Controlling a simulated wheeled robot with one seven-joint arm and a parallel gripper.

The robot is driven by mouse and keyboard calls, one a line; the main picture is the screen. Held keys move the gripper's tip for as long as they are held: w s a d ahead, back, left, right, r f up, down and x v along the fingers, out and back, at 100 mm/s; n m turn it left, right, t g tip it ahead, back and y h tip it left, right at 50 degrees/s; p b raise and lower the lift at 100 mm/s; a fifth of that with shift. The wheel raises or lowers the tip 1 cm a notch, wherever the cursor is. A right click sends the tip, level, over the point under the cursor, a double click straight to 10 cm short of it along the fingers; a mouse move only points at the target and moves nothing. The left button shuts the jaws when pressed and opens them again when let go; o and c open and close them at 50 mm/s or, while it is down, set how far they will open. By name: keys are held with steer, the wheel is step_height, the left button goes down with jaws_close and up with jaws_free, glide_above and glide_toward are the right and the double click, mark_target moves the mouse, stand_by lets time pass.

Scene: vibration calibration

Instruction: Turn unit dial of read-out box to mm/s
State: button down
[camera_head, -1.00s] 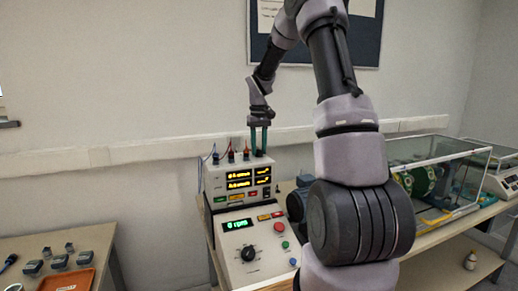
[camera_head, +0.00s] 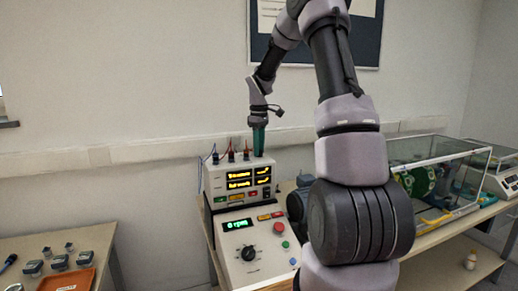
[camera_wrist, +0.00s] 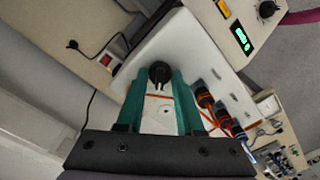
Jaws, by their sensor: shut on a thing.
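The read-out box (camera_head: 215,182) is a pale case with two lit yellow displays, standing at the back of the bench. My gripper (camera_head: 259,152) points down at the right part of its top, with green fingers. In the wrist view the two fingers of my gripper (camera_wrist: 159,82) are shut on a round black dial (camera_wrist: 160,71) on the box's white top, one finger on each side. A white label lies between the fingers, its marks too small to read. In the head view the fingers hide the dial. The display text is too blurred to read surely.
Several cable plugs (camera_wrist: 205,98) stand on the box top close beside the right finger. A control panel (camera_head: 240,262) with a black knob and red button stands in front of the box. A glass-cased rig (camera_head: 440,165) is at right. An orange tray (camera_head: 68,281) lies at left.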

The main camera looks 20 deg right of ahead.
stand_by(0.4)
steer(key=c, duration=0.5)
jaws_free()
steer(key=shift+c, duration=0.2)
steer(key=shift+r, duration=0.15)
step_height(320, 180, up, 11)
steer(key=shift+f, duration=0.2)
steer(key=s+a+r+m+t, duration=0.2)
steer(key=s+a+r+m, duration=0.15)
steer(key=s, duration=0.45)
steer(key=s+a+r+m+t, duration=0.1)
steer(key=s+a+r+m, duration=0.15)
steer(key=s+r, duration=0.35)
steer(key=s+a+f+m+t+y, duration=0.1)
steer(key=s+a+m+t, duration=0.1)
steer(key=s, duration=0.6)
steer(key=s+a+f+m+t+y, duration=0.1)
steer(key=s+m, duration=0.3)
steer(key=s, duration=0.4)
steer(key=shift+s+a+t, duration=0.35)
steer(key=shift+s+t, duration=0.05)
steer(key=shift+t, duration=0.2)
